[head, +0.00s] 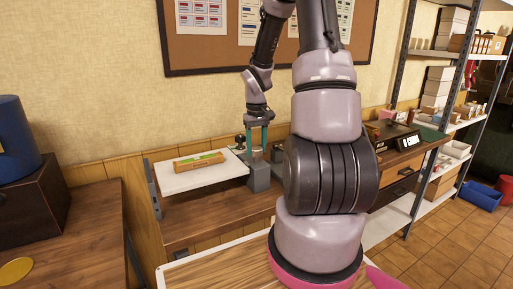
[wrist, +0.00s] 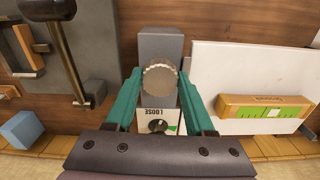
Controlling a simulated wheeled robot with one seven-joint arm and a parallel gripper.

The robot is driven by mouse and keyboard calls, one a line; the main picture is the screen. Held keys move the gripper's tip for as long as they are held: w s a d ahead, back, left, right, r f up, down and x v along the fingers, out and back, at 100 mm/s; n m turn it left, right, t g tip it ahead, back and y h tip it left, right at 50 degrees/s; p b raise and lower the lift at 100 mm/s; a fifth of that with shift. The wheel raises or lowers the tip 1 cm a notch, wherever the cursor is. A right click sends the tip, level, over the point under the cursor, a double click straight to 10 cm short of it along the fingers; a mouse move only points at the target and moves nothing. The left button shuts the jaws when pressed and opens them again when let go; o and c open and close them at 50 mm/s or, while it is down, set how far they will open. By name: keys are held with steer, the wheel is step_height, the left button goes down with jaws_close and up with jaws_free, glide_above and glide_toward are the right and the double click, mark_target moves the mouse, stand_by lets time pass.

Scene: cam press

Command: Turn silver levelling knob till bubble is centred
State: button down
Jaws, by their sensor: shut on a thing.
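The silver levelling knob (wrist: 160,78) has a ridged rim and sits on a grey block (wrist: 160,45). My gripper (wrist: 160,84) has its green fingers on both sides of the knob and is shut on it. In the head view my gripper (head: 257,139) points down at the block (head: 258,181), and the knob is hard to make out. A wooden spirit level (head: 198,161) lies on a white plate (head: 170,180). In the wrist view the level (wrist: 235,101) shows a green vial with a pale patch near its middle; I cannot tell exactly where the bubble sits.
A dial labelled LOOSE (wrist: 157,120) is beside the knob, partly hidden by my gripper. A dark lever (wrist: 66,55) stands to the left in the wrist view. A blue block (wrist: 22,130) lies at lower left. Shelving (head: 440,110) stands at the right in the head view.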

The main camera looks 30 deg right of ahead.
mark_target(256, 148)
steer(key=shift+c, duration=1.3)
jaws_free()
steer(key=shift+r, duration=0.1)
step_height(256, 148, up, 11)
steer(key=shift+f, duration=0.2)
steer(key=s+a+r+m+t+y, duration=0.1)
steer(key=s+a+r+m+t, duration=0.1)
steer(key=s+a+r, duration=0.4)
steer(key=s+a+r+m+t+y, duration=0.1)
steer(key=s+a+r+t, duration=0.4)
steer(key=s+r, duration=0.6)
steer(key=shift+s+a+r+m, duration=0.25)
steer(key=shift+s+a+m, duration=0.15)
steer(key=shift+a, duration=0.6)
